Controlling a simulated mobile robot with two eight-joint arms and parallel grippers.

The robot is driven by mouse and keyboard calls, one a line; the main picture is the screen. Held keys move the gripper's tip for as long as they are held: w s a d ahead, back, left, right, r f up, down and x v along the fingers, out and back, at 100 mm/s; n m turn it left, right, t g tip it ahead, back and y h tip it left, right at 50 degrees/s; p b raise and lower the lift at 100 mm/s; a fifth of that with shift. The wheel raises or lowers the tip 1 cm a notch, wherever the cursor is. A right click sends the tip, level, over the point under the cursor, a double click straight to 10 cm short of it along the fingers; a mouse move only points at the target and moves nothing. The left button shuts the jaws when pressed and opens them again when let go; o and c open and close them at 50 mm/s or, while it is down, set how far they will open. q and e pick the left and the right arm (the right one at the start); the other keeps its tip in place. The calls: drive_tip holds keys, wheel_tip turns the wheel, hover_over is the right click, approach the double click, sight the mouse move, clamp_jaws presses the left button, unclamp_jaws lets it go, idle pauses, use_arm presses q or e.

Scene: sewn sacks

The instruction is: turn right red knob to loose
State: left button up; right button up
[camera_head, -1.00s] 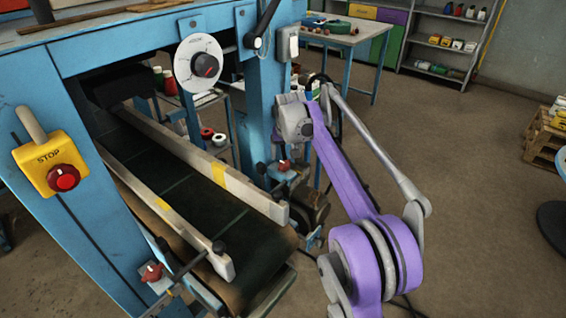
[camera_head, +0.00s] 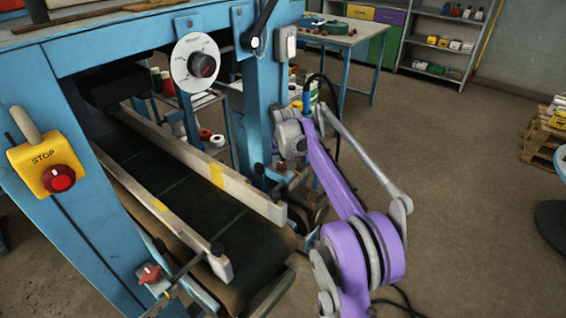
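The right red knob (camera_head: 281,165) is at the right side of the conveyor, by the blue post. It is small and partly covered in this view. My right gripper (camera_head: 286,148) is at the end of the purple and grey arm, just above and close to this knob. Its fingers are too small and hidden to tell whether they are open or touch the knob. The left red knob (camera_head: 150,273) sits on a bracket at the conveyor's left side. My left gripper is not in view.
A guide rail (camera_head: 245,190) runs along the dark conveyor belt (camera_head: 190,205). A white dial (camera_head: 194,63) is on the blue frame, and a yellow stop box (camera_head: 45,165) is at the left. A work table (camera_head: 340,38) stands behind.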

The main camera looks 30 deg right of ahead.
clamp_jaws()
